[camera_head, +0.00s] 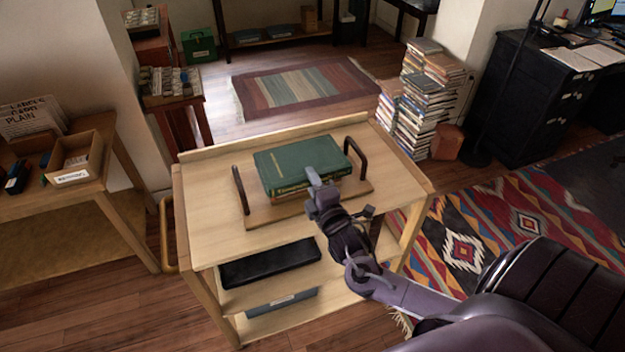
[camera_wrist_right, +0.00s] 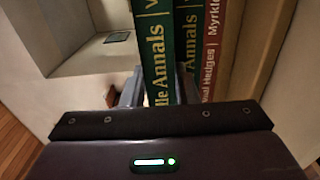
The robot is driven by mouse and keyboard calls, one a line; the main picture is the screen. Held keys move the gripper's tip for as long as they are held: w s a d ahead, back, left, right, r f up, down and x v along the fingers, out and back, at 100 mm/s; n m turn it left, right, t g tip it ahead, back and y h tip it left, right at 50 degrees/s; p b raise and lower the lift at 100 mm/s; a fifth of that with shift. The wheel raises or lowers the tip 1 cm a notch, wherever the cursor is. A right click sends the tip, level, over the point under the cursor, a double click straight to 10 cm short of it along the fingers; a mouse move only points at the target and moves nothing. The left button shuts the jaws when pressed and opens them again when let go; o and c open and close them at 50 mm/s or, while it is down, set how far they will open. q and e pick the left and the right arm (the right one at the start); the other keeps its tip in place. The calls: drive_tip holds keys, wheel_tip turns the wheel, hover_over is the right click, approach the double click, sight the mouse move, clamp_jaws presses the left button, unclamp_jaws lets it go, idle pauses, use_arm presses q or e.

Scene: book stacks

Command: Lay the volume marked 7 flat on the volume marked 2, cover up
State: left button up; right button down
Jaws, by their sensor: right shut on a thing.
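A green book (camera_head: 300,163) lies flat, cover up, on top of a short stack in the head view. My right gripper (camera_head: 313,178) is shut on its near spine edge. In the right wrist view the gripped green spine (camera_wrist_right: 154,50) shows "Annals" in gold letters. A second green spine (camera_wrist_right: 187,35) with "Annals" lies directly against or very close beneath it, and a red spine (camera_wrist_right: 212,50) follows. No volume number is readable, so I cannot tell which is 7 or 2. My left gripper is not in view.
The stack rests on a wooden board (camera_head: 262,216) with a dark upright bracket (camera_head: 240,190) at left and another (camera_head: 357,158) at right. The pale cart top (camera_head: 205,200) is bare to the left. A table with card boxes (camera_head: 75,160) stands further left.

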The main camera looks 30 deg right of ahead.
idle(0.7)
drive_tip(key=c, duration=1.1)
unclamp_jaws()
drive_tip(key=shift+f, duration=0.1)
drive_tip(key=shift+o, duration=0.2)
drive_tip(key=shift+f, duration=0.2)
drive_tip(key=shift+p+v, duration=0.7)
drive_tip(key=shift+v, duration=0.5)
drive_tip(key=shift+p+v, duration=1.35)
drive_tip(key=shift+v, duration=1.05)
drive_tip(key=shift+r, duration=0.1)
clamp_jaws()
